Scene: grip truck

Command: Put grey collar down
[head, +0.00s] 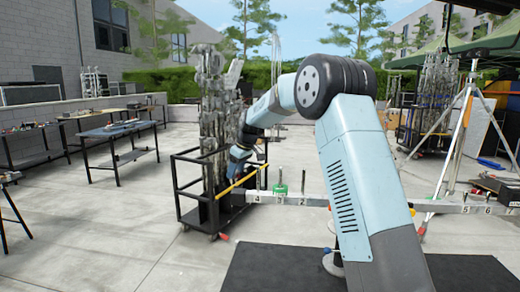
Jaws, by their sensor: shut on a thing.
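My gripper (234,176) is at the end of my blue arm, left of centre, beside the cart with the grey stands. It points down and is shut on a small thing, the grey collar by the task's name. The collar is too small and too hidden behind the gripper to make out its shape. A grey rail (310,200) with numbered tags runs to the right of the gripper. A green piece (281,190) sits on this rail near its left end.
A black wheeled cart (212,212) with a yellow bar holds tall grey stands (218,115). A blue-topped table (112,130) stands at the left. A white tripod (452,145) stands at the right. The paved floor (110,230) at front left is clear.

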